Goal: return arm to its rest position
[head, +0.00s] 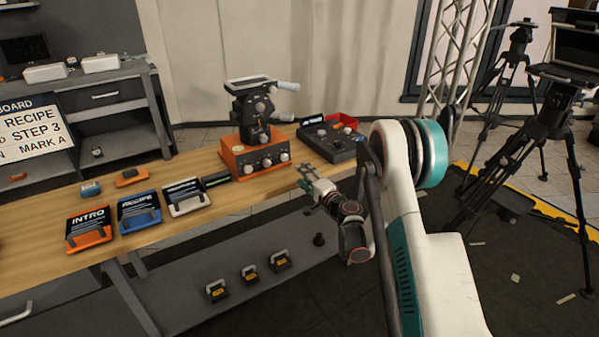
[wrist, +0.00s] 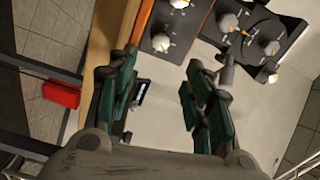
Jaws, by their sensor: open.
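My gripper (head: 306,178) is at the end of my white and teal arm, which reaches in from the right in the head view. It is near the right front part of the wooden table (head: 60,265), in front of the orange control box and the dark panel. In the wrist view its two green-padded fingers (wrist: 160,80) stand apart with nothing between them. The gripper appears empty and clear of the objects around it.
An orange control box (head: 262,160) carries a dark device (head: 262,112). A dark knob panel (head: 335,143) stands to its right. INTRO (head: 88,238), RECIPE (head: 138,218) and white (head: 186,203) holders line the table. Tripods (head: 540,150) and a truss (head: 462,50) stand right.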

